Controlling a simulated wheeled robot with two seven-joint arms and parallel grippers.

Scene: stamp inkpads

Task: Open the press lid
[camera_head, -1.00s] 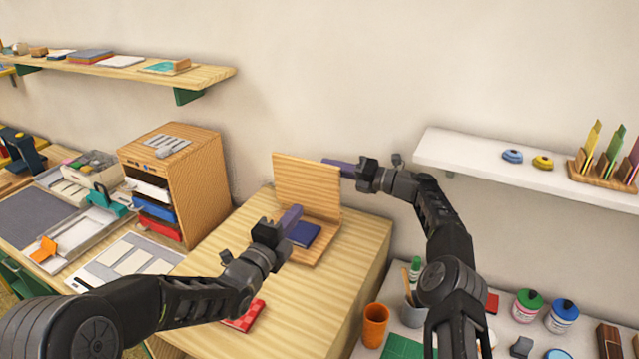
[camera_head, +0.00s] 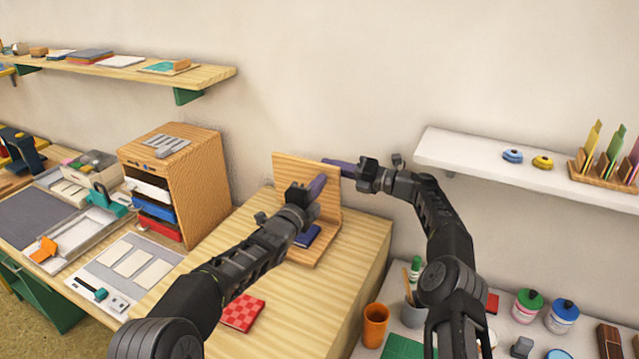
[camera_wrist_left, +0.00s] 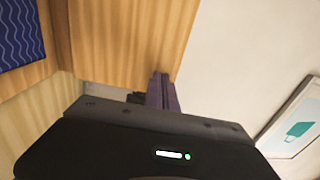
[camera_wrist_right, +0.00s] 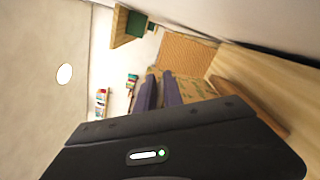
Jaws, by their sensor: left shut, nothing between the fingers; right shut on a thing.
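The wooden press stands on the table with its lid (camera_head: 290,168) upright and its base (camera_head: 300,252) flat; a blue patterned block (camera_head: 308,236) lies on the base. The lid also shows in the left wrist view (camera_wrist_left: 125,35), with the blue block (camera_wrist_left: 20,38) at left. My right gripper (camera_head: 332,164) is shut on the lid's upper right edge, though its fingertips are partly hidden there. My left gripper (camera_head: 316,186) is shut and empty, its purple fingers together in front of the lid's right part. The left arm hides part of the press.
A red checked block (camera_head: 243,314) lies at the table's front. A wooden drawer cabinet (camera_head: 195,195) stands to the left. A white shelf (camera_head: 470,165) is on the right wall. An orange cup (camera_head: 375,325) stands at the right below the table.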

